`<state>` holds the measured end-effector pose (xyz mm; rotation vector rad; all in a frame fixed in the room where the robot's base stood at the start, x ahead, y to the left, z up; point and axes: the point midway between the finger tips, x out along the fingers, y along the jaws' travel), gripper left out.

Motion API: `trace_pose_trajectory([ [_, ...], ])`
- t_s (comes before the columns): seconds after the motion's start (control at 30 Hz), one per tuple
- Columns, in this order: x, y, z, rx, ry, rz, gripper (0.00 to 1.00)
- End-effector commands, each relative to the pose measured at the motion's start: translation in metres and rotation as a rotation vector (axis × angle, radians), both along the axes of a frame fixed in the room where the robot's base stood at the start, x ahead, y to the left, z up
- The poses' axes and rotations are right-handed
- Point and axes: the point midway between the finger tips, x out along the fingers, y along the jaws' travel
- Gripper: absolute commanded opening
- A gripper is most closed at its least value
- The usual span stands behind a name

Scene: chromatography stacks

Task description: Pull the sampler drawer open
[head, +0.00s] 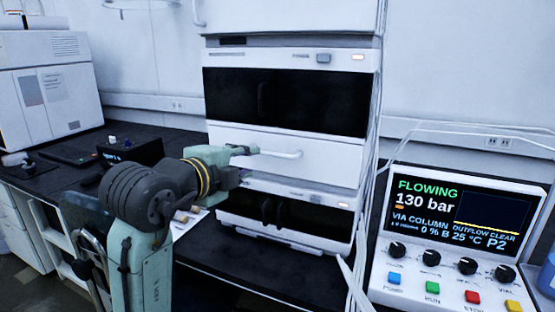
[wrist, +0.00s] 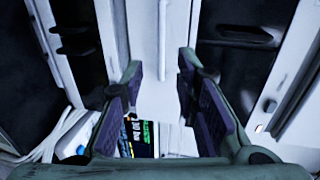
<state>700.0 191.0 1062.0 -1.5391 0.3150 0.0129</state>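The sampler drawer (head: 325,168) is a plain white front in the middle of the instrument stack, between two dark-windowed modules. It appears shut, roughly flush with the stack. Its white bar handle (head: 282,154) runs across the front. In the wrist view the handle (wrist: 163,45) appears as an upright bar on the white drawer front (wrist: 148,35). My gripper (head: 243,163) is at the left end of the handle in the head view. In the wrist view my gripper (wrist: 160,75) is open, with the handle lined up between its fingers. Contact with the handle cannot be told.
A control console (head: 455,240) with a lit screen, knobs and coloured buttons stands right of the stack. Pale tubes and cables (head: 370,140) hang along the stack's right side. A small black box (head: 130,152) sits on the dark bench at left, near a white instrument (head: 45,85).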

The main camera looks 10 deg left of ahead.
Motion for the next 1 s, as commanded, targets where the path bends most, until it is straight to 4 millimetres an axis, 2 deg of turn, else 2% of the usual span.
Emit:
trace_pose_trajectory([
  [0.53,0.086,-0.017,-0.016,-0.003,0.0,-0.001,0.28],
  [0.7,0.098,-0.019,-0.02,-0.004,-0.002,0.001,0.28],
  [1.0,0.101,-0.02,-0.021,-0.003,-0.002,0.002,0.28],
])
